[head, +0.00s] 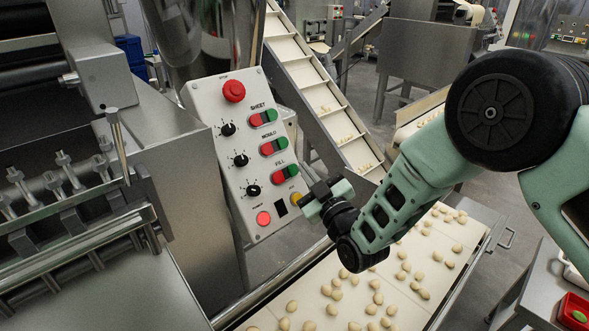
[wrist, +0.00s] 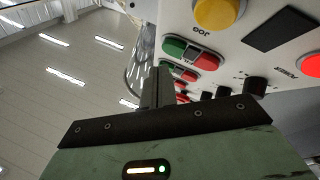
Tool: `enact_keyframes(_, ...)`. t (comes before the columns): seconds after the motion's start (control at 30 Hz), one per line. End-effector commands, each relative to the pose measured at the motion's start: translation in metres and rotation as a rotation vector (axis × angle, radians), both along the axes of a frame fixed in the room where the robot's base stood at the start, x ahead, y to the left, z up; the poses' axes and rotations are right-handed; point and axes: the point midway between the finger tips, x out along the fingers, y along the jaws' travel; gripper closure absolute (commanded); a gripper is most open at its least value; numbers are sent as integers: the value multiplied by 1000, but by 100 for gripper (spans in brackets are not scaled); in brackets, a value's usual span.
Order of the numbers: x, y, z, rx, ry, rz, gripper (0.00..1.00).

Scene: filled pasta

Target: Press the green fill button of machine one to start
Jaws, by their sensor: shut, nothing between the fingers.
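The control panel (head: 238,150) is a tilted white plate with three red-and-green button pairs labelled SHEET, MOULD and FILL. The green FILL button (head: 291,171) is the right half of the lowest pair, beside its red half (head: 279,177). In the wrist view, the panel appears inverted and the green FILL button (wrist: 174,47) shows just above the fingertips. My gripper (head: 306,168) is shut and empty, close to the panel's lower right edge, its fingers pointing up beside the FILL pair. It also shows in the wrist view (wrist: 158,70). I cannot tell whether the fingers touch the panel.
A yellow JOG button (head: 296,198), a dark display (head: 281,207) and a red button (head: 263,218) lie below the FILL pair. A red stop knob (head: 234,91) tops the panel. A conveyor with pasta pieces (head: 345,300) runs below my arm. A machine with rollers stands left.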

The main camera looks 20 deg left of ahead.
Motion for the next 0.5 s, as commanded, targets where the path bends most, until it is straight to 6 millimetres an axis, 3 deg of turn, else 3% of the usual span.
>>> enact_keyframes(0.5,-18,-32,24,1,-1,0,100)
